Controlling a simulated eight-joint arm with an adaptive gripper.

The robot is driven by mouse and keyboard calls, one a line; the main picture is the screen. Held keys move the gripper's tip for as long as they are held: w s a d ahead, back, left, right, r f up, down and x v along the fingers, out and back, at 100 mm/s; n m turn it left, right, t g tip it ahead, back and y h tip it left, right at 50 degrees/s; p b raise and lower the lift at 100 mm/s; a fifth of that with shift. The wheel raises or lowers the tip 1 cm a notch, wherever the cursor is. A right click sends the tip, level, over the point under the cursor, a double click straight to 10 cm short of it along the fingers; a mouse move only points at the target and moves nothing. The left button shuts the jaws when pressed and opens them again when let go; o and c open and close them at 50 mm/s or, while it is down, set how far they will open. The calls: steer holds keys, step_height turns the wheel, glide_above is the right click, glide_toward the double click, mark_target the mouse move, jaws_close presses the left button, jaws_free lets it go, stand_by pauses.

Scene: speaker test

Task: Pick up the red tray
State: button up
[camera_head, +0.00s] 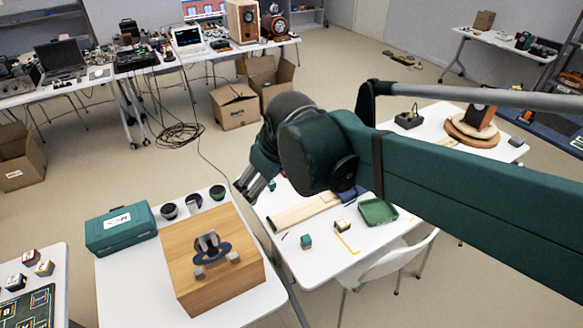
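I see no red tray in this view. A small green tray (378,211) lies on the white table right of centre, below my arm. My gripper (243,186) hangs at the end of my green arm, left of that tray and above the gap between two white tables. Its fingers point down and to the left and look small and dark. I cannot tell whether they are open or shut. The arm hides part of the table behind it.
A wooden box (186,268) with a dark blue and grey part on top stands on the front table, beside a green case (120,229) and several small cups. A white chair (385,262) stands at the right table. Cardboard boxes (234,107) and cables lie on the floor.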

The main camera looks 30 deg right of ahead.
steer(key=w+d+f+n+g, duration=0.1)
steer(key=w+d+f+n, duration=0.2)
steer(key=w, duration=0.4)
steer(key=w+d+n+g+h, duration=0.1)
steer(key=w+d+n, duration=0.1)
steer(key=w+d, duration=0.4)
steer(key=w+d+f+n+g, duration=0.1)
steer(key=w+d+f+n, duration=0.15)
steer(key=w, duration=0.55)
steer(key=w+d+f+n+g, duration=0.1)
steer(key=w+d+f+n, duration=0.2)
steer(key=w+d+f, duration=0.3)
steer(key=w+d+f+n+g+h+p, duration=0.1)
steer(key=w+d+f+n, duration=0.3)
steer(key=f, duration=0.9)
steer(key=w+d+g, duration=0.1)
steer(key=w+d, duration=0.2)
steer(key=w, duration=0.1)
steer(key=shift+w+d+f, duration=0.2)
steer(key=shift+w+f, duration=0.15)
steer(key=shift+f, duration=0.05)
steer(key=shift+x, duration=1.3)
